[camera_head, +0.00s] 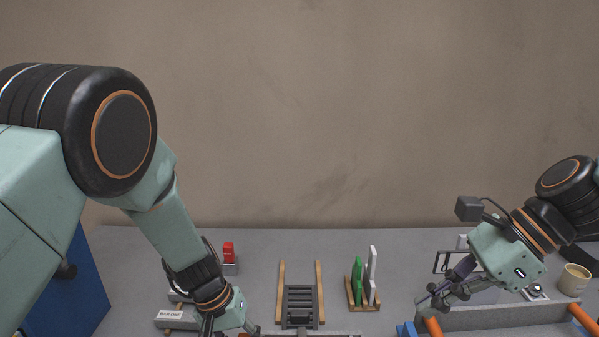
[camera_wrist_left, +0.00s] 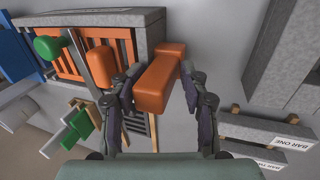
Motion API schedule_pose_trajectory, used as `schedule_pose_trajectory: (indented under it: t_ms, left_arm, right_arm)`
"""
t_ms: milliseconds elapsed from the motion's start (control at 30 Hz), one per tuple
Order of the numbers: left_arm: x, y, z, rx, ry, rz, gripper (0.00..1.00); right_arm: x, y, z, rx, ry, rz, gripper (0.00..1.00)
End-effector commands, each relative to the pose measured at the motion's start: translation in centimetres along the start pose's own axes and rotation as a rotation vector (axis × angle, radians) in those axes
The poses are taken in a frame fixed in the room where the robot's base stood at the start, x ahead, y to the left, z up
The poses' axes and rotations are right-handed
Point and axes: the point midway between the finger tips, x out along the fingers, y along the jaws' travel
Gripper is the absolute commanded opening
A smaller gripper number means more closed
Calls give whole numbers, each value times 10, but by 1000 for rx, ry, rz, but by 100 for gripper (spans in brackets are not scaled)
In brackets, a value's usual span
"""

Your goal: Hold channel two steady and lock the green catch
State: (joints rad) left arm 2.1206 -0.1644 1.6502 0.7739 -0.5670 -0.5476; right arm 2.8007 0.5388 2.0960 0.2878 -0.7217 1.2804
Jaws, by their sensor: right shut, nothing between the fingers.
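In the left wrist view, an orange block-like handle (camera_wrist_left: 152,88) lies between the fingers of my left gripper (camera_wrist_left: 160,72). The fingers are spread about its width; whether they press on it is unclear. A second orange handle (camera_wrist_left: 99,66) and a rounded green knob (camera_wrist_left: 48,48), possibly the green catch, are to its left, beside a grey frame with orange slats (camera_wrist_left: 60,32). No channel number is readable. In the head view, my left gripper (camera_head: 228,328) is cut off at the bottom edge. My right gripper (camera_head: 437,296) is shut and empty, above the left end of a grey tray (camera_head: 500,318).
The tray has orange ends (camera_head: 433,327). A rack with green and white upright plates (camera_head: 358,267), a dark ladder-like piece between wooden rails (camera_head: 300,300), a red-topped block (camera_head: 229,254), a block labelled BAR ONE (camera_head: 172,315) and a mug (camera_head: 573,281) stand around. Grey table shows between them.

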Motion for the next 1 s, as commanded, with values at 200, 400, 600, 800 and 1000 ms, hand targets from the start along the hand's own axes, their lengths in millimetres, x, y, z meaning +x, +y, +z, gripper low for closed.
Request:
schedule_pose_trajectory:
  t_ms: [200, 400, 600, 800, 1000]
  left_arm:
    - [-1, 0, -1, 2, 3, -1, 45]
    - [-6, 2, -2, 2, 4, -1, 45]
    - [-13, 4, -1, 3, 4, -1, 45]
    - [-13, 4, -1, 3, 4, -1, 45]
    - [-13, 4, -1, 3, 4, -1, 59]
  right_arm:
    - [0, 0, 0, 0, 0, 0, 0]
    - [-3, 0, 3, 0, 0, 0, 0]
    - [-8, 0, 7, 0, 0, 0, 0]
    - [-8, 0, 7, 0, 0, 0, 0]
    - [-8, 0, 6, 0, 0, 0, 0]
